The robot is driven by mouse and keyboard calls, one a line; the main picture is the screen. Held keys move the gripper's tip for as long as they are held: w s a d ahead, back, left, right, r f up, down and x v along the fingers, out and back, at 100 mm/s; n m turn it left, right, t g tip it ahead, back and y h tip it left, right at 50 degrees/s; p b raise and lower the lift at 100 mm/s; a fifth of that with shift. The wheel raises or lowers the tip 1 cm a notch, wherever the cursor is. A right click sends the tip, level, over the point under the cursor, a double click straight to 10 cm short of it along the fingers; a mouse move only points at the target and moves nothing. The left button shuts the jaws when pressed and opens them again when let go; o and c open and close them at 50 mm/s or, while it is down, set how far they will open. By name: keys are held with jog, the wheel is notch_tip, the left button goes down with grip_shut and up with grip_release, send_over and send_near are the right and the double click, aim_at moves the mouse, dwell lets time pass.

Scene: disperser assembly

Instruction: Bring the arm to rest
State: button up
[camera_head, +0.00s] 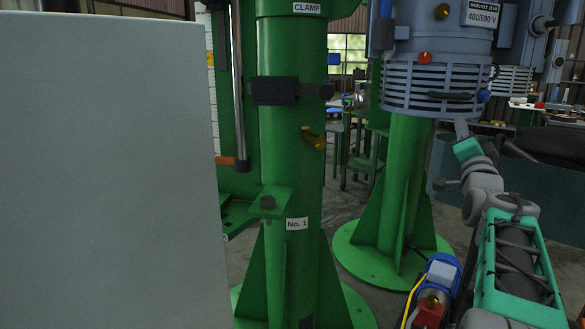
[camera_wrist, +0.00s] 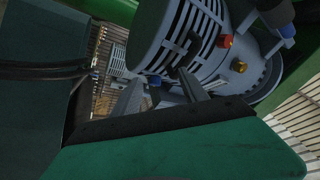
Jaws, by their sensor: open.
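My arm reaches up on the right of the head view, with grey joints and green-framed links. My gripper (camera_head: 461,128) is at its upper end, just below the slotted blue-grey motor housing (camera_head: 425,84); whether it touches the housing is not clear. In the wrist view my gripper (camera_wrist: 160,90) shows two grey fingers spread apart with nothing held between them. The housing (camera_wrist: 185,38) lies beyond the fingers, with a black handle (camera_wrist: 188,52), a red knob (camera_wrist: 225,41) and a blue knob (camera_wrist: 154,81).
A thick green column (camera_head: 290,150) marked No. 1 stands at the centre, and another green column (camera_head: 406,170) carries the housing. A pale grey panel (camera_head: 110,180) fills the left. A blue and red device (camera_head: 435,290) is low beside my arm. Floor shows between the columns.

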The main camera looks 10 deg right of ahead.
jog(key=w+a+n+g+y+p, duration=0.35)
jog(key=a+n+y+p, duration=0.2)
jog(key=a+p, duration=0.7)
jog(key=s+a+f+n+g+y+p, duration=0.2)
jog(key=a+p, duration=0.1)
jog(key=a, duration=0.5)
jog(key=s+a+f+n+g+y+p, duration=0.2)
jog(key=a+f+p, duration=0.1)
jog(key=a, duration=0.5)
jog(key=s+a+f+n+g+p, duration=0.2)
jog(key=s+a+p, duration=0.1)
jog(key=s, duration=0.4)
jog(key=s+a+f+n+g+y+p, duration=0.1)
jog(key=s+a+n+g+p, duration=0.1)
jog(key=s+a, duration=0.3)
jog(key=s+a+f+n+g+y+p, duration=0.1)
jog(key=s+a+f+n+g+p, duration=0.1)
jog(key=s, duration=0.7)
jog(key=a+n+g+p, duration=0.1)
jog(key=a+g+p, duration=0.1)
jog(key=a+p, duration=0.1)
jog(key=shift+s+f, duration=0.2)
jog(key=shift+f, duration=0.15)
